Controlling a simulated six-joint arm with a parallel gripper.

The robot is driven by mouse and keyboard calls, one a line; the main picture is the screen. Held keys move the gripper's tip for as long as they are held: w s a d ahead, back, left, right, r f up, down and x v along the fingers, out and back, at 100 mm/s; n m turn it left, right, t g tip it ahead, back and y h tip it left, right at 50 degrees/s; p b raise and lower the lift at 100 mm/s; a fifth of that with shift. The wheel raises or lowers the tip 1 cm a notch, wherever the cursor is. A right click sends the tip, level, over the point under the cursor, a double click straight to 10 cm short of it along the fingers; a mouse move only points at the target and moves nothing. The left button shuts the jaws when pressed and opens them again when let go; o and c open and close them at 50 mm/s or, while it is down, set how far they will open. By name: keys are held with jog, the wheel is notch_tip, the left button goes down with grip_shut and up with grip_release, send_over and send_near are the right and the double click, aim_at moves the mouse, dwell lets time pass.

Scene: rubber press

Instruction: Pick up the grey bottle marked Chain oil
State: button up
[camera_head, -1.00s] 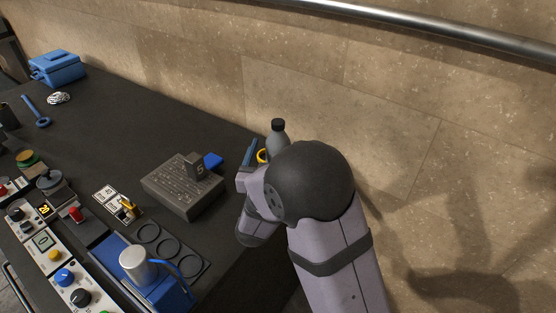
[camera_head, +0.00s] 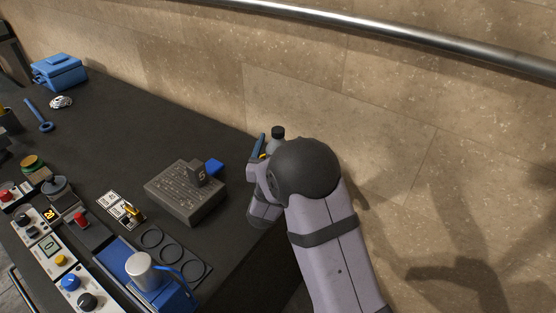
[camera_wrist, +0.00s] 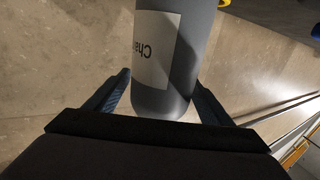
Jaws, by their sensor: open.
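The grey bottle (camera_head: 279,140) with a dark cap stands by the wall in the head view, mostly hidden behind my arm. In the wrist view the grey bottle (camera_wrist: 182,88) is large and close, with a white label reading "Cha", the rest cut off by the curve. My gripper (camera_wrist: 160,92) is open, with one finger on each side of the bottle's end in the wrist view. I cannot tell whether either finger touches it. In the head view my gripper (camera_head: 262,160) is partly hidden by my wrist.
A grey block (camera_head: 186,192) with a slotted top and a blue piece (camera_head: 214,167) stand left of my arm. The wall (camera_head: 340,110) is close behind the bottle. A blue toolbox (camera_head: 59,72) is at the far left. The dark bench (camera_head: 150,120) between is largely clear.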

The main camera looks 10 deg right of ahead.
jog(key=shift+w+d, duration=0.15)
jog(key=shift+w, duration=0.25)
jog(key=c, duration=1.3)
jog(key=shift+r, duration=0.1)
jog(key=c, duration=0.4)
jog(key=shift+o, duration=0.2)
